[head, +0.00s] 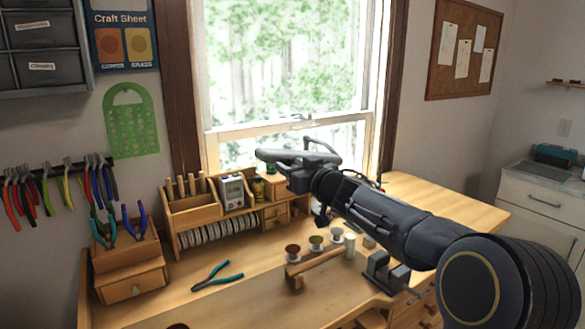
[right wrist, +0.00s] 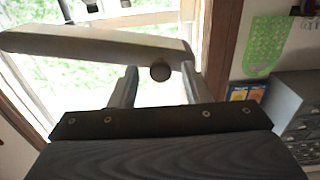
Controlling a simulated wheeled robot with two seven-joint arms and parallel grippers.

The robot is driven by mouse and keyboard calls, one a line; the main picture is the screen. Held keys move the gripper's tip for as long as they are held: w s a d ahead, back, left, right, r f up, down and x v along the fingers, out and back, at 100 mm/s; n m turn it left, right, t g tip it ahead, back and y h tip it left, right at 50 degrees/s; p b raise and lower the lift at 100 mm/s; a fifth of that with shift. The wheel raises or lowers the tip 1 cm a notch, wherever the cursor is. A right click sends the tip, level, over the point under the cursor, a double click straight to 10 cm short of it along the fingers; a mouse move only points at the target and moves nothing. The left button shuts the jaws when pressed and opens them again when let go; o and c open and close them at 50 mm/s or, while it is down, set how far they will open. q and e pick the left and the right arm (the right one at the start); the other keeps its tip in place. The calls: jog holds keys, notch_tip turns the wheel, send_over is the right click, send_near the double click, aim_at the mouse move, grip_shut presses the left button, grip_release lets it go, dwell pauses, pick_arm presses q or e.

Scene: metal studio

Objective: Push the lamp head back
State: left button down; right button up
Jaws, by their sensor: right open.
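The lamp head, a flat grey bar (head: 283,156), is in front of the window in the head view. In the right wrist view the lamp head (right wrist: 95,43) spans the top left, with a round knob (right wrist: 160,71) beneath its right end. My right gripper (head: 289,168) is at the lamp head, its fingers apart. In the right wrist view its two fingers (right wrist: 155,78) reach up to the bar's near side, with nothing clamped between them. I cannot tell if they touch it. The gripper and forearm hide the lamp's lower part. My left gripper is not in view.
A wooden workbench (head: 440,208) carries a tool organiser (head: 192,211), teal pliers (head: 217,277), several spools (head: 292,250) and a small vise (head: 383,271). The window (head: 285,60) is behind the lamp. Pliers hang on the left wall. The bench's right rear is clear.

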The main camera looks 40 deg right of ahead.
jog(key=shift+w, duration=0.15)
jog(key=shift+c, duration=0.4)
grip_shut()
jog(key=w+a+m+g+h+b, duration=0.3)
jog(key=w+a+m+h+b, duration=0.2)
jog(key=w+b, duration=0.8)
jog(key=a+h+b, duration=0.2)
jog(key=h+b, duration=0.1)
jog(key=shift+a, duration=0.1)
